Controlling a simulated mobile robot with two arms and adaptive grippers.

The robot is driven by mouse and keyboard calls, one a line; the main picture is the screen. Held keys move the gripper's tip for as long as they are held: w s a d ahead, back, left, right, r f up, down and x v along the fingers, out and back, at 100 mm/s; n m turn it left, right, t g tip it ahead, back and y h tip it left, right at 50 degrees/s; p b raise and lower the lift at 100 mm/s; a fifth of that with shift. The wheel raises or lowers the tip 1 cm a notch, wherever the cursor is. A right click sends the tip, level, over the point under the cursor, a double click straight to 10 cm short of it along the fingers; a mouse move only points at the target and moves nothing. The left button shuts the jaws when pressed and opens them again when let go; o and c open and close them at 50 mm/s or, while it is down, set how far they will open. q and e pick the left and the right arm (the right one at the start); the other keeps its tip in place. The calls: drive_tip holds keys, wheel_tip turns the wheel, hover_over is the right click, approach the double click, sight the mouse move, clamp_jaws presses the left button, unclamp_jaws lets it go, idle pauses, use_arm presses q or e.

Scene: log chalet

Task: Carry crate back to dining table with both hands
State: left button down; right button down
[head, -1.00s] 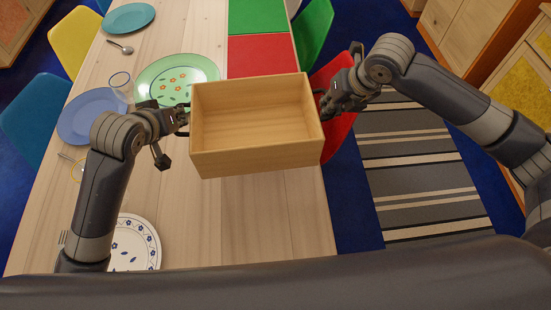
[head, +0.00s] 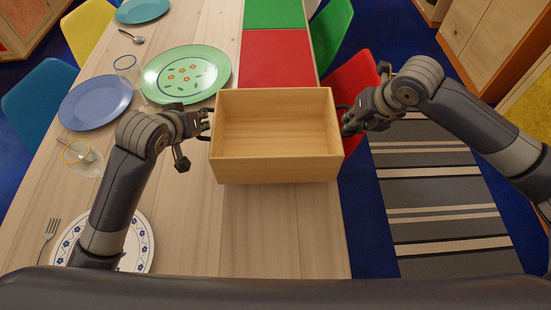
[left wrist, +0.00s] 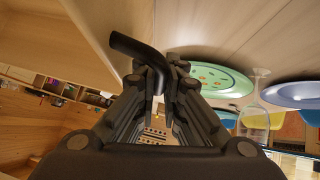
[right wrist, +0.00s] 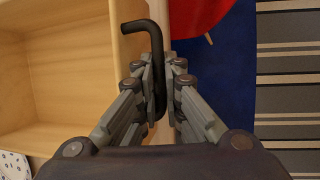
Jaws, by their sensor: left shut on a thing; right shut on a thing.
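The crate (head: 276,172) is an open, empty box of light wood with a dark handle on each short side. In the head view it is level in front of me, over the dining table (head: 245,235); I cannot tell whether it touches the tabletop. My left gripper (head: 203,122) is shut on the crate's left handle, and the dark bent handle shows between its fingers in the left wrist view (left wrist: 158,85). My right gripper (head: 347,118) is shut on the right handle, which also shows in the right wrist view (right wrist: 155,75).
A green plate (head: 212,62), a blue plate (head: 95,102), a glass (head: 84,160) and a patterned plate (head: 140,245) are on the table's left side. Red (head: 275,60) and green (head: 273,13) mats lie beyond the crate. A red chair (head: 355,85) stands right. Bare tabletop shows nearer me.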

drive_tip(key=shift+f, duration=0.1)
idle(0.3)
